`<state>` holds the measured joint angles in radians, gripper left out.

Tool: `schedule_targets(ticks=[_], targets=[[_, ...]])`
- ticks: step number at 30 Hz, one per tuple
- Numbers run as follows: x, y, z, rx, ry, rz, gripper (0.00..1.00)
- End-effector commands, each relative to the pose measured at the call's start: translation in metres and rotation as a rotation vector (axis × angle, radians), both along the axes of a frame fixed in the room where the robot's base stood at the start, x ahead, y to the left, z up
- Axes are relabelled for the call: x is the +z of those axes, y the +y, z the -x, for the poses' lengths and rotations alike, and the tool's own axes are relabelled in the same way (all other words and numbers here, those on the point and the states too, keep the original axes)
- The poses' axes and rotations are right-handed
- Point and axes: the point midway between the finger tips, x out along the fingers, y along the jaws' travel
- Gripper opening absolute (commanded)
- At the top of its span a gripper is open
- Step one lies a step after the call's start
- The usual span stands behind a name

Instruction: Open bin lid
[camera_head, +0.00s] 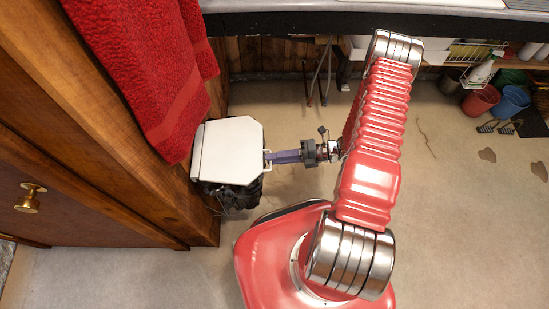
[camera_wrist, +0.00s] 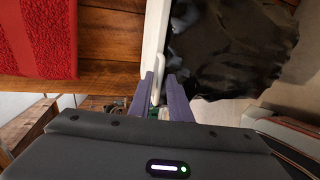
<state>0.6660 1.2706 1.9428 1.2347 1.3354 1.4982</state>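The bin's pale lid (camera_head: 228,150) lies flat and looks shut in the head view, beside the wooden cabinet. A small white handle (camera_head: 267,159) juts from the lid's right side. Below the lid, the bin's dark, crumpled side (camera_head: 232,194) shows. My gripper (camera_head: 272,157) reaches the handle from the right with its purple fingers. In the wrist view, the lid (camera_wrist: 154,40) is seen edge-on beside the dark bin side (camera_wrist: 225,50). The handle (camera_wrist: 158,75) lies between my two fingertips. Whether both fingers touch it is unclear.
The wooden cabinet (camera_head: 120,130) stands close along the bin's left, with a red towel (camera_head: 150,75) hanging from it. A counter edge (camera_head: 300,22) runs along the back. Red (camera_head: 480,99) and blue (camera_head: 510,102) buckets stand far right. Floor in front of the bin is clear.

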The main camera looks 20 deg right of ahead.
Motion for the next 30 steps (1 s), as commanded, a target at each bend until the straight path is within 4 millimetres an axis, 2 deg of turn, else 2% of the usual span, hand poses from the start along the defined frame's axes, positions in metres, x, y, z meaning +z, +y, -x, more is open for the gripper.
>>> schedule_targets(ticks=[7,30], targets=[[-0.0002,-0.0002,0.0001,0.000,0.000,0.001,0.00],[-0.0010,-0.0008,0.0002,-0.001,0.001,0.003,0.00]])
